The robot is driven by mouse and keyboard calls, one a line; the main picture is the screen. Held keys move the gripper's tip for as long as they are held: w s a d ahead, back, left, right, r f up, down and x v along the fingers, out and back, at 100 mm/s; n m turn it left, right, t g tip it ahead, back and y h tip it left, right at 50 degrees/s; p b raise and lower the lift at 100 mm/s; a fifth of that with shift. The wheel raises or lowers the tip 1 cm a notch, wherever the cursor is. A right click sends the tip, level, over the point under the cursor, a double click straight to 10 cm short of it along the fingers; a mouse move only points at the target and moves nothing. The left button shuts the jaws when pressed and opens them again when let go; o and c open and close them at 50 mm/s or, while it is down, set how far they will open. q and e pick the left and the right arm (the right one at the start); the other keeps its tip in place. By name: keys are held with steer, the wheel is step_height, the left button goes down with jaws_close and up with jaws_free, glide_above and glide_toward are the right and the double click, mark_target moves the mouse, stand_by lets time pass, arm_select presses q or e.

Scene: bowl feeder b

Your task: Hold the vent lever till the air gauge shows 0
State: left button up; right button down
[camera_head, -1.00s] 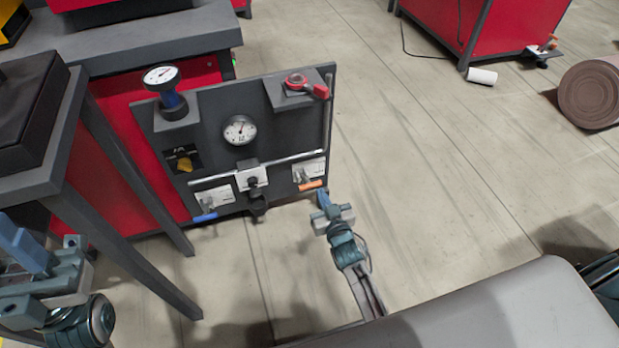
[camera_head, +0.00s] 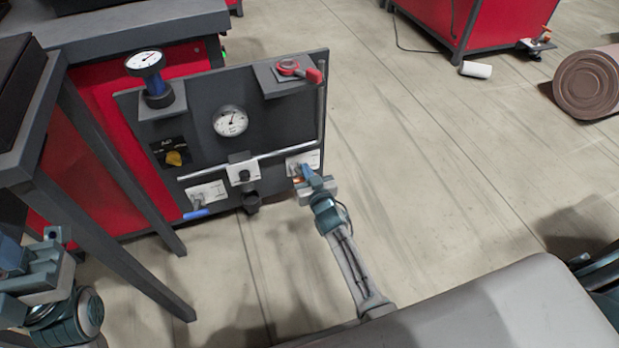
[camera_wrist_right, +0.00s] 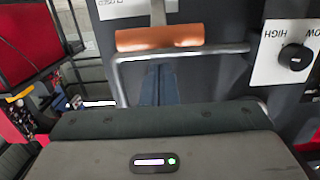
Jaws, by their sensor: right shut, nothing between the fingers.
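The dark panel carries a round white gauge (camera_head: 230,121) at its middle and a second gauge (camera_head: 145,61) on a blue-bodied fitting at upper left. The middle gauge's needle points up; its numbers are too small to read. An orange-handled lever (camera_wrist_right: 160,37) sits at the panel's lower right, mostly hidden by my gripper in the head view. A blue-handled lever (camera_head: 196,213) is at lower left. My right gripper (camera_head: 306,175) is shut and empty, its fingertips close by the orange handle; contact is unclear. My left gripper (camera_head: 22,262) is far left, away from the panel.
A metal rail (camera_wrist_right: 190,52) crosses close to the orange handle. A dark table (camera_head: 30,160) stands at left.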

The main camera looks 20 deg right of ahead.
steer(key=shift+s+f+b, duration=0.2)
steer(key=shift+f+b, duration=0.1)
steer(key=shift+f, duration=0.15)
steer(key=shift+s+f+b, duration=0.2)
steer(key=shift+f+b, duration=0.05)
steer(key=shift+f, duration=0.2)
